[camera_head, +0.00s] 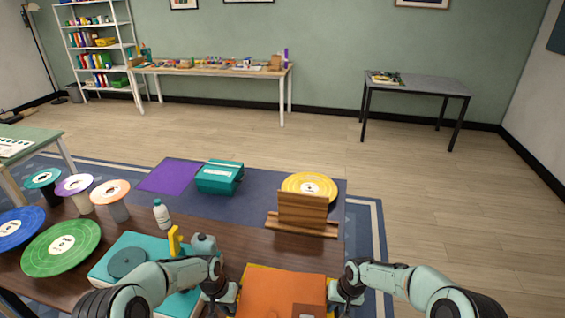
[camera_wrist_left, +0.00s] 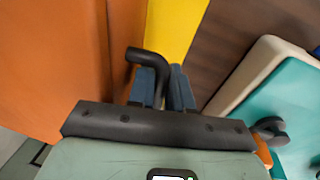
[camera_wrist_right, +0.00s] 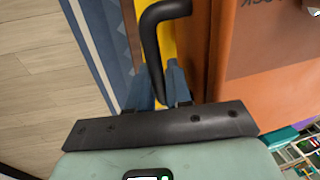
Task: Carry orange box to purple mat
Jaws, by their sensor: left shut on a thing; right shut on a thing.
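The orange box (camera_head: 270,294) is at the near edge of the dark table in the head view, cut off by the bottom of the picture. A black handle (camera_wrist_left: 150,56) on its left side sits between the fingers of my left gripper (camera_wrist_left: 164,88), which is shut on it. A black handle (camera_wrist_right: 152,36) on its right side is held by my right gripper (camera_wrist_right: 160,88), also shut. I cannot tell whether the box touches what lies below it. The purple mat (camera_head: 168,176) lies flat at the back of the table, and its visible surface is bare.
A teal box (camera_head: 218,178) stands right of the purple mat. A wooden stand (camera_head: 302,212), a yellow disc (camera_head: 310,186), a white bottle (camera_head: 161,215) and a teal case (camera_head: 130,245) are around. Several spools stand at left. A yellow surface (camera_head: 262,267) shows beneath the orange box.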

